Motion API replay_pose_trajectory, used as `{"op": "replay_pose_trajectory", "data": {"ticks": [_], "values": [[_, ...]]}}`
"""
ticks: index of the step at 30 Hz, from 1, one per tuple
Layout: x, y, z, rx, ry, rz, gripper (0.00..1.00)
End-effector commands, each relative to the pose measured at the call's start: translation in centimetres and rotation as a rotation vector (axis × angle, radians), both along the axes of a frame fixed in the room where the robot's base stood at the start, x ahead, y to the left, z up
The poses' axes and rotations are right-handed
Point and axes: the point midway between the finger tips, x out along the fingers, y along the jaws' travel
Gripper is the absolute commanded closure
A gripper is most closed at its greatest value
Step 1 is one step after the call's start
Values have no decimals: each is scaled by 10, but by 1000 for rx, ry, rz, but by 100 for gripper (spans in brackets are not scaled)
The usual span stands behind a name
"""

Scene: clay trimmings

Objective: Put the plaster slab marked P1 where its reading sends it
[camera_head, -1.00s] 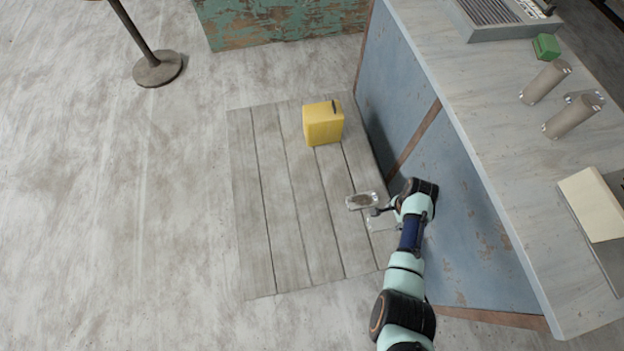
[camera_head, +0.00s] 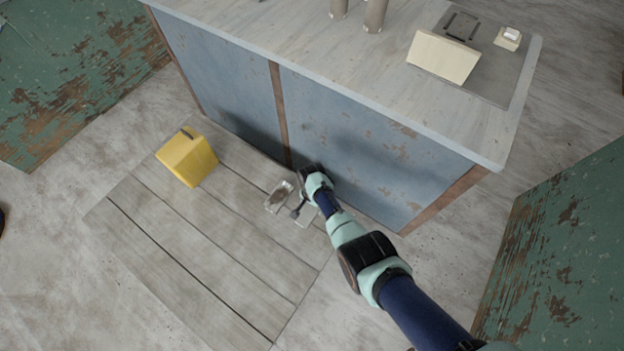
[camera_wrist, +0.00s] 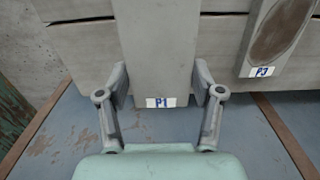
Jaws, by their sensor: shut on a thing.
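The plaster slab marked P1 (camera_wrist: 158,45) is a plain grey slab with a white label in blue letters at its near end. It stands between the fingers of my gripper (camera_wrist: 160,84), which is shut on it. In the head view my gripper (camera_head: 298,210) is low over the plank platform, and the pale P1 slab (camera_head: 304,218) shows partly beneath it. A second slab (camera_wrist: 278,32) with a brown oval patch lies to the right in the wrist view, its label probably P3. It lies just left of my gripper in the head view (camera_head: 278,197).
The plank platform (camera_head: 190,255) also holds a yellow canister (camera_head: 188,158). A blue-sided bench (camera_head: 365,135) stands close behind my gripper. On its top are a cream board (camera_head: 443,57), a small white-topped block (camera_head: 508,38) and grey cylinders (camera_head: 375,14). Chipped green panels (camera_head: 560,250) stand at both sides.

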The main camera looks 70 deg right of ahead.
Motion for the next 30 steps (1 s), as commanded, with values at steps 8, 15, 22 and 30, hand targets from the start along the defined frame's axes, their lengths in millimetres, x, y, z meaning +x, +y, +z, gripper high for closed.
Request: {"op": "replay_pose_trajectory", "data": {"ticks": [8, 15, 22, 30], "values": [[1, -1, -31, 0, -1, 0, 78], [1, -1, -41, -1, -1, 0, 78], [0, -1, -44, 0, 0, 0, 27], [0, -1, -44, 0, 0, 0, 9]]}}
